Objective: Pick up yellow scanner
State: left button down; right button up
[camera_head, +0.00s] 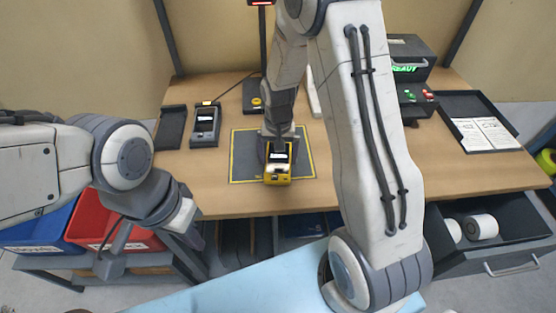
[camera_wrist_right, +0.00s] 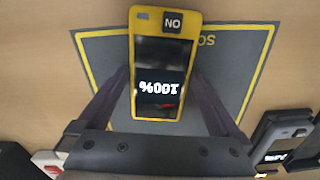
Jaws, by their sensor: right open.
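The yellow scanner (camera_head: 278,178) lies on the grey mat with a yellow border (camera_head: 243,165) near the front of the desk. In the right wrist view the scanner (camera_wrist_right: 163,65) shows a dark screen reading 100%. My right gripper (camera_head: 279,158) is over it from above. Its two fingers (camera_wrist_right: 160,108) are spread, one on each side of the scanner's lower part, with gaps visible. My left gripper (camera_head: 150,243) hangs empty in front of the desk, near the bins; its jaw opening is unclear.
A handheld device in a dock (camera_head: 205,125) stands left of the mat. A black tray with papers (camera_head: 482,133) and a dark machine with a green display (camera_head: 409,68) are at the right. Red (camera_head: 95,222) and blue (camera_head: 40,228) bins sit at lower left.

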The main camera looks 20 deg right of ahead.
jog(key=c, duration=1.3)
